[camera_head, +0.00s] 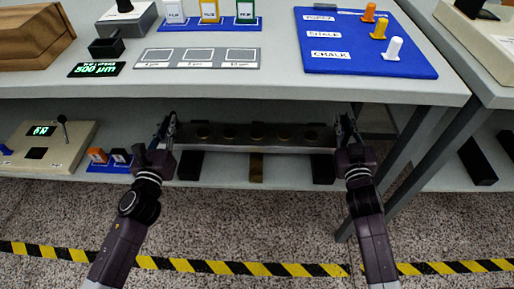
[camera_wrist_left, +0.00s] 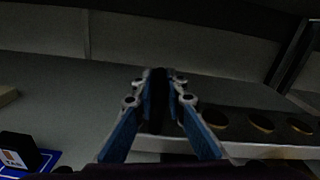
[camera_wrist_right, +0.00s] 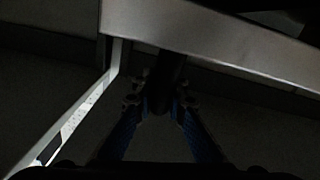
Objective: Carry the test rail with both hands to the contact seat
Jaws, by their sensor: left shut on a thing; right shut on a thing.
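The test rail (camera_head: 257,136) is a long dark grey bar with several round holes along its top. It spans level between my two grippers in the head view, at the lower shelf under the table. My left gripper (camera_head: 168,133) is shut on its left end. My right gripper (camera_head: 343,132) is shut on its right end. In the left wrist view the left gripper's blue fingers (camera_wrist_left: 160,100) are close together, with the holed rail (camera_wrist_left: 262,124) to their right. The right wrist view is dark; the right gripper's fingers (camera_wrist_right: 162,103) are close together. I cannot identify the contact seat for certain.
Dark blocks (camera_head: 323,168) and a brown block (camera_head: 256,167) show below the rail. A beige device (camera_head: 45,148) and a blue rack (camera_head: 110,161) are on the lower shelf at left. The table top (camera_head: 270,83) overhangs it; a table leg (camera_head: 385,165) stands right of my right gripper.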

